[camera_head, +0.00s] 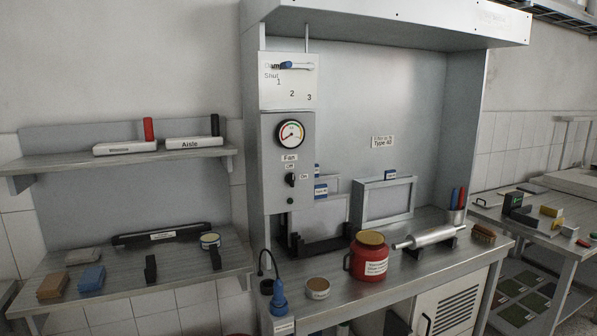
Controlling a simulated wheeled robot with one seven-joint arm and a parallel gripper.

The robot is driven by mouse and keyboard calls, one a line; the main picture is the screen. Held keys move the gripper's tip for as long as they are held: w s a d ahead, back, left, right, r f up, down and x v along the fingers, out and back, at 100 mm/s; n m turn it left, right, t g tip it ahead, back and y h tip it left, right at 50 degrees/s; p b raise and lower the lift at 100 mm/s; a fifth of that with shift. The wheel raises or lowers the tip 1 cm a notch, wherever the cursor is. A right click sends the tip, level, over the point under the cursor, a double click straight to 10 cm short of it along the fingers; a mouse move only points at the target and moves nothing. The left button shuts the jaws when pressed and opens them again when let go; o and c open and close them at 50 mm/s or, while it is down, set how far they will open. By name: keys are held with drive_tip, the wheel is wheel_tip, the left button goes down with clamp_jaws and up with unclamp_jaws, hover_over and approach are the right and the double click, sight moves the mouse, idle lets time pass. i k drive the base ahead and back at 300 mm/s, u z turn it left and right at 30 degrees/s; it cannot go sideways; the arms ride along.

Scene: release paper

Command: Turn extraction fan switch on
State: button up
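The fan switch (291,180) is a small black knob on the grey control panel (272,150) at the left side of the hood. A round dial gauge (290,134) with a coloured scale is above the switch. My gripper is not in view, and nothing covers the switch.
A red canister (369,258), a metal cylinder (430,238) and a blue tool (279,298) with a black cord stand on the bench below. A white plate with a blue-handled lever (289,66) is above the panel. Shelves (128,160) are left. Space before the panel looks clear.

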sight(290, 178)
drive_tip(key=u, duration=0.35)
drive_tip(key=i, duration=1)
drive_tip(key=u, duration=0.6)
